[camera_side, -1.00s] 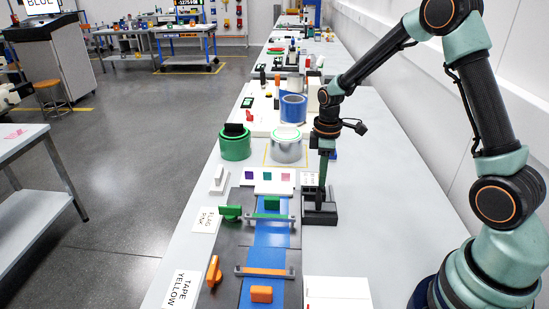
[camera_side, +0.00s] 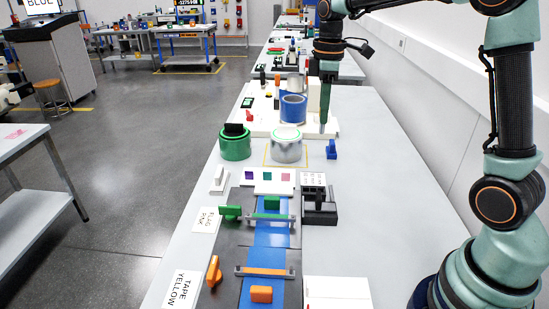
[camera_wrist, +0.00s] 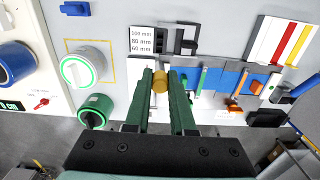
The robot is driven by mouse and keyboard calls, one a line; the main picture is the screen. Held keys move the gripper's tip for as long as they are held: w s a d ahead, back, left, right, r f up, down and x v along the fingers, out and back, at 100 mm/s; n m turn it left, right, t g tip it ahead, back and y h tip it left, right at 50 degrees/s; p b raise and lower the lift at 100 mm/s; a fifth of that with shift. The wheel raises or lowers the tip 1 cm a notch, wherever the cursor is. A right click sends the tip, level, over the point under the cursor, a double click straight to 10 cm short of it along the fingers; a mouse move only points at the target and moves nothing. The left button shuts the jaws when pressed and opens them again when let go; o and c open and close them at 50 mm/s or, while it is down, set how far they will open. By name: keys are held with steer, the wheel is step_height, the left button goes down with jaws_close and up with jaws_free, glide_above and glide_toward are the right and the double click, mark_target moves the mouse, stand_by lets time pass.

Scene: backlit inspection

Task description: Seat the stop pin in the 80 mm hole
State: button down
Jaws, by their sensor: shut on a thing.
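My gripper (camera_wrist: 160,76) is shut on a short brass-coloured pin (camera_wrist: 160,82), which shows between the green fingertips in the wrist view. In the side view my gripper (camera_side: 323,130) points down near the right edge of the white board; the pin is too small to make out there. The black stop fixture (camera_side: 320,213) stands on the near bench, well in front of my gripper. Behind it is a label card (camera_side: 313,180), which reads 100 mm, 80 mm and 60 mm in the wrist view (camera_wrist: 141,40). The holes themselves cannot be made out.
A silver cylinder (camera_side: 286,148), a green cylinder (camera_side: 235,147) and a blue cylinder (camera_side: 292,109) stand left of my gripper. A small blue piece (camera_side: 331,150) is close by. A blue strip (camera_side: 265,255) with green and orange blocks runs left of the fixture.

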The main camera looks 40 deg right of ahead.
steer(key=shift+w+a+f, duration=0.15)
steer(key=shift+w+a, duration=0.1)
step_height(320, 180, down, 20)
steer(key=shift+r, duration=0.15)
stand_by(0.4)
steer(key=c, duration=0.8)
jaws_free()
steer(key=shift+o, duration=0.2)
